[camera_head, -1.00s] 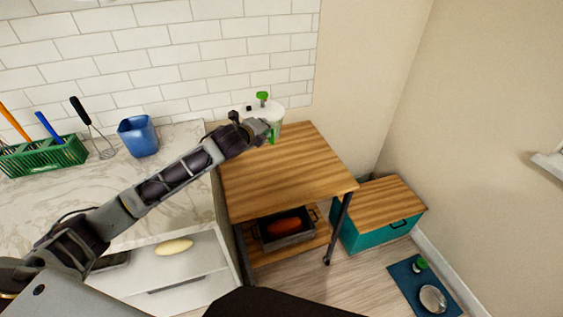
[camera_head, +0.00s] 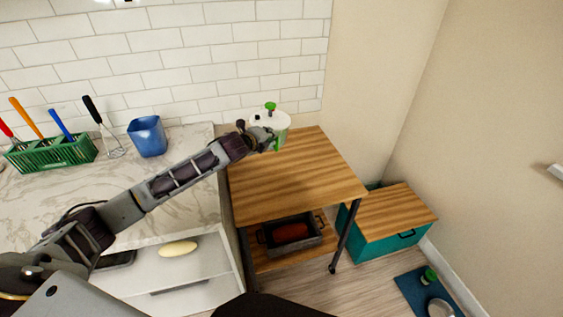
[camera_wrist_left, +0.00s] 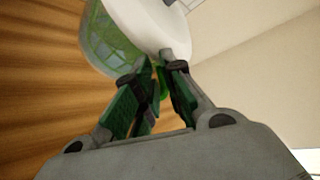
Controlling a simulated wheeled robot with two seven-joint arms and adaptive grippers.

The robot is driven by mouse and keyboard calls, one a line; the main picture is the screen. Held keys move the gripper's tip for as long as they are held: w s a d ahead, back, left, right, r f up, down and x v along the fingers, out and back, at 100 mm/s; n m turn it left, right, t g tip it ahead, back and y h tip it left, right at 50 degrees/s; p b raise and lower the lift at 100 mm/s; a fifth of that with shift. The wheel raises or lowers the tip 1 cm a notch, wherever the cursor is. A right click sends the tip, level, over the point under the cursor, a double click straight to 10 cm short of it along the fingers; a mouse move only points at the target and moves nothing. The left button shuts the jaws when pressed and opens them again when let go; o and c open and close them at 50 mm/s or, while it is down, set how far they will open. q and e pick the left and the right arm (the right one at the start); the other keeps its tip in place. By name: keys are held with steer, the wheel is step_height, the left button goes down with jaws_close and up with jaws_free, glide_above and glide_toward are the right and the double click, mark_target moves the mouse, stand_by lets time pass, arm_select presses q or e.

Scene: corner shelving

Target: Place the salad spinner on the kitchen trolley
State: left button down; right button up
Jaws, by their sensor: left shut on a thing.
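The salad spinner (camera_head: 275,119) has a white lid, a green knob on top and a see-through green bowl. It is at the back of the kitchen trolley's wooden top (camera_head: 295,180), near the tiled wall, and looks about upright. Whether its base touches the trolley is hidden by my arm. My left gripper (camera_head: 268,140) reaches it from the front left and is shut on it. In the left wrist view my fingers (camera_wrist_left: 161,62) close at the edge of the white lid (camera_wrist_left: 150,22), with the green bowl (camera_wrist_left: 104,42) over the wood. My right gripper is not in view.
A marble counter (camera_head: 180,185) left of the trolley holds a blue cup (camera_head: 147,137) and a green utensil rack (camera_head: 52,153). The trolley's lower shelf holds a grey tray (camera_head: 313,237). A teal chest (camera_head: 375,240) stands at right. The front trolley top is clear.

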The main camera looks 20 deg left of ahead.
arm_select(q)
steer(key=shift+f, duration=2.95)
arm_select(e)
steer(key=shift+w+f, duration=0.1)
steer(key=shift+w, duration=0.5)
arm_select(q)
step_height(320, 180, down, 4)
steer(key=shift+r, duration=0.15)
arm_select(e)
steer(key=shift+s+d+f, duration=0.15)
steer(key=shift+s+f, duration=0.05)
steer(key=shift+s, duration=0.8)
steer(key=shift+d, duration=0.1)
